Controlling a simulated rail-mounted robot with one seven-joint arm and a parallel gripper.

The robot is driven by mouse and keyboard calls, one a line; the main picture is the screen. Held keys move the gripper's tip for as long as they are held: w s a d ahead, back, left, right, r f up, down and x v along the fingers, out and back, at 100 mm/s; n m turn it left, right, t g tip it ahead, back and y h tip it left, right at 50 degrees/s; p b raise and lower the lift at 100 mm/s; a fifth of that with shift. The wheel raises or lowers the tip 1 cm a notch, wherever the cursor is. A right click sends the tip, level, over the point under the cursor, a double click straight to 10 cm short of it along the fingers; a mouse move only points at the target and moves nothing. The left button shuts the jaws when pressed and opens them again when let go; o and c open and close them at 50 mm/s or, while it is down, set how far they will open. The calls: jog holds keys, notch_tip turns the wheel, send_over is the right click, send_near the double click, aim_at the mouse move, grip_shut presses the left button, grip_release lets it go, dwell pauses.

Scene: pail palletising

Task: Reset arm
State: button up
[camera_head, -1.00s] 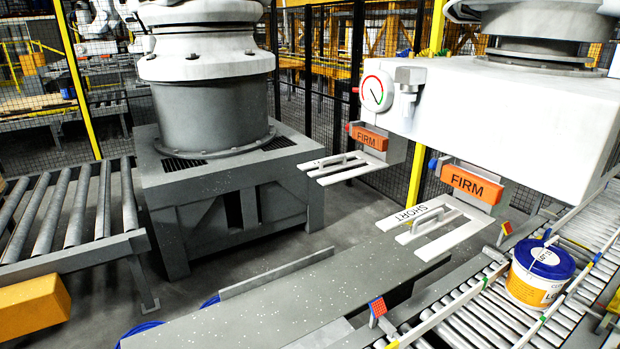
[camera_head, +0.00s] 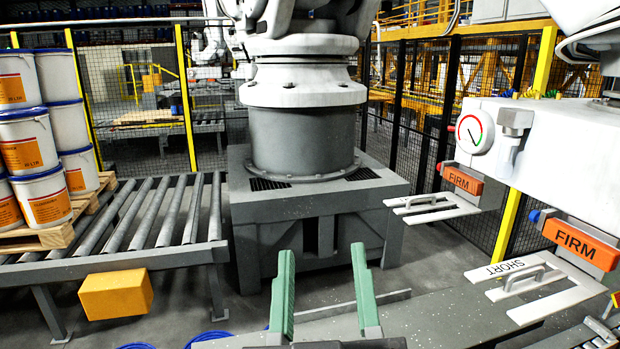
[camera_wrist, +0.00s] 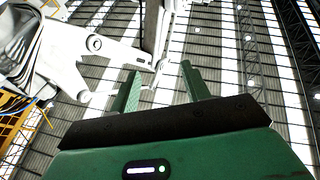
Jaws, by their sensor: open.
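My gripper (camera_head: 323,290) shows at the bottom centre of the head view, with two green fingers standing upright and apart. It is open, with nothing between the fingers. In the wrist view the same green fingers (camera_wrist: 158,90) point up towards the roof, also empty. Behind them in the head view is a large grey robot pedestal (camera_head: 310,215). The rest of my arm is mostly out of view.
A yellow box (camera_head: 116,295) is on the conveyor's front side. At right are a white machine with orange FIRM blocks (camera_head: 580,244) and a SHORT fork plate (camera_head: 530,285).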

jog(key=s+a+r+m+t, duration=0.2)
jog(key=s+r, duration=0.2)
jog(key=s, duration=0.2)
notch_tip(320, 180, up, 21)
jog(key=p, duration=2.1)
jog(key=shift+w+f, duration=0.15)
jog(key=shift+w, duration=0.05)
